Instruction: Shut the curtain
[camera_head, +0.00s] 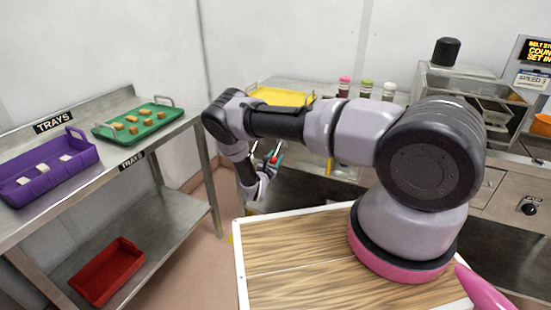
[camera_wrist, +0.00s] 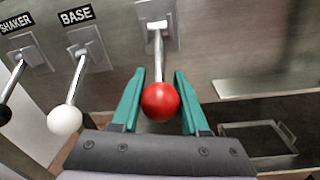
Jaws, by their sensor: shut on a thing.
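A lever with a red ball knob (camera_wrist: 160,101) hangs from a metal switch plate (camera_wrist: 158,25) on the steel panel in the wrist view. Its label is out of view. My gripper (camera_wrist: 158,98) has its teal fingers on both sides of the red knob and is shut on it. The lever points down toward my gripper. In the head view my gripper (camera_head: 268,158) is at the machine front, with a bit of red between its fingers. No curtain can be made out.
To the left in the wrist view are a white-knobbed lever (camera_wrist: 65,119) labelled BASE and a black-knobbed lever (camera_wrist: 5,113) labelled SHAKER. A steel rack (camera_head: 195,122) with a green tray (camera_head: 137,122) and purple tray (camera_head: 45,170) stands left. A red tray (camera_head: 106,271) is below.

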